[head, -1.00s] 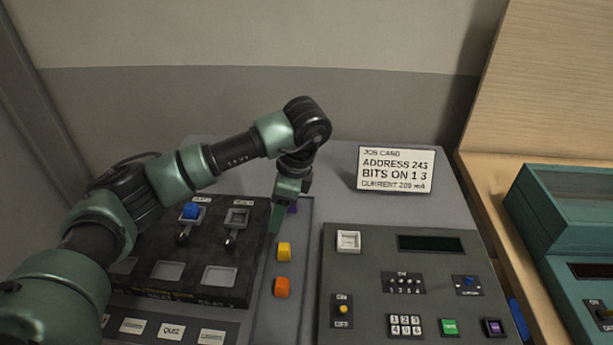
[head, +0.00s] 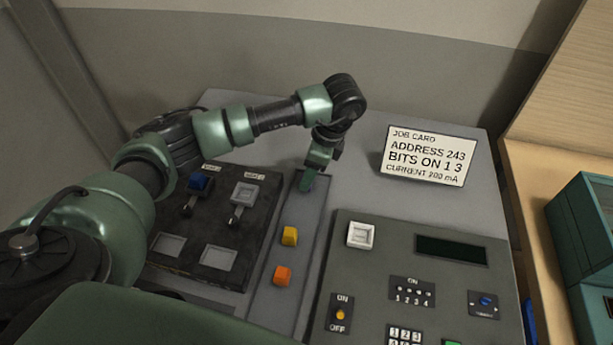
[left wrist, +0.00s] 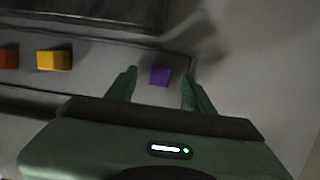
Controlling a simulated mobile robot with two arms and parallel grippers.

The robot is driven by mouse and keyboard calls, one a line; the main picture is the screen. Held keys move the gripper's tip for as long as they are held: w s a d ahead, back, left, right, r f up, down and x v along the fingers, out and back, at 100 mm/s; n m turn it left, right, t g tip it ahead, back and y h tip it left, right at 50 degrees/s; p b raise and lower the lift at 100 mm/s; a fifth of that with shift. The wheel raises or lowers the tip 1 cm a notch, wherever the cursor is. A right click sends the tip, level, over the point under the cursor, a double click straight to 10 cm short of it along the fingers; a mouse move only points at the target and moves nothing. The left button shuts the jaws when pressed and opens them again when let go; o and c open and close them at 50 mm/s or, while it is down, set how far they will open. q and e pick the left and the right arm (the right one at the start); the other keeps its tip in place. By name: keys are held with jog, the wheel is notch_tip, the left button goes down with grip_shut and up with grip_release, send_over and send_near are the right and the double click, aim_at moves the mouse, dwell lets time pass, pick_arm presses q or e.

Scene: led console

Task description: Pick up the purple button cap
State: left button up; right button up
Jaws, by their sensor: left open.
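The purple button cap (left wrist: 160,75) is a small cube on the grey strip. It shows in the left wrist view between the two green fingers of my left gripper (left wrist: 159,80). The fingers are apart, one on each side of it, with visible gaps. In the head view my left gripper (head: 308,182) points down at the far end of the strip and hides the purple cap. My right gripper is not in view.
A yellow cap (head: 289,236) and an orange cap (head: 282,276) sit nearer on the same strip (head: 262,310). A grey console (head: 385,260) is right. A job card (head: 428,157) stands behind.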

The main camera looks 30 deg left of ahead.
pick_arm(q)
jog(key=shift+s+a+f, duration=0.1)
jog(key=shift+a+f, duration=0.1)
jog(key=shift+f, duration=0.45)
grip_shut()
jog(key=shift+r, duration=0.1)
